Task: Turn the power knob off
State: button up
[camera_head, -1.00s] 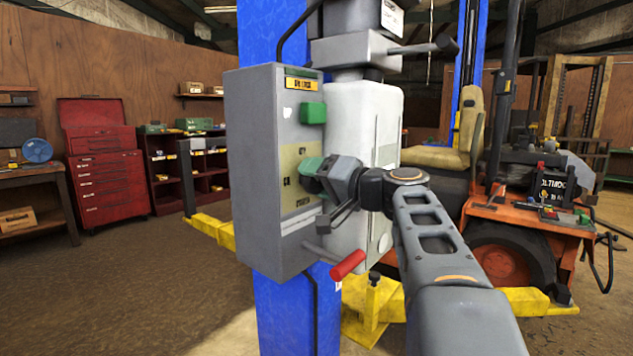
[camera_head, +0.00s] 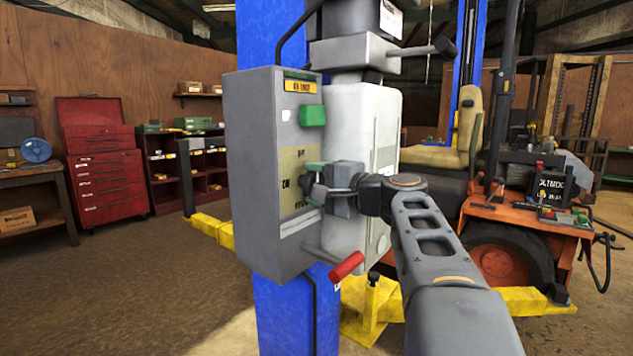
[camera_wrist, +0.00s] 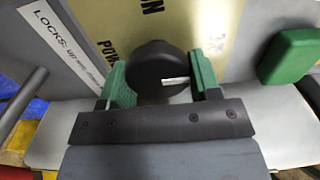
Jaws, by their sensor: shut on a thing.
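The power knob (camera_wrist: 155,65) is a round black knob with a white mark on its side, on a yellowish label plate (camera_wrist: 125,22) of the grey control box (camera_head: 252,170). My gripper (camera_wrist: 162,78) is shut on the knob, with one green fingertip on each side of it. In the head view my gripper (camera_head: 316,184) reaches the box front from the right and largely hides the knob. The lettering around the knob is partly covered, and I cannot read which position the mark points to.
A green button (camera_head: 312,115) sits above the knob and shows at right in the wrist view (camera_wrist: 290,56). A red-handled lever (camera_head: 347,265) sticks out below. The box hangs on a blue post (camera_head: 268,310).

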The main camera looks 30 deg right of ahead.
jog(key=shift+f, duration=0.1)
dwell(0.4)
jog(key=o, duration=0.9)
jog(key=shift+c, duration=0.2)
jog(key=shift+s, duration=0.1)
jog(key=v, duration=1.3)
jog(key=shift+s, duration=0.3)
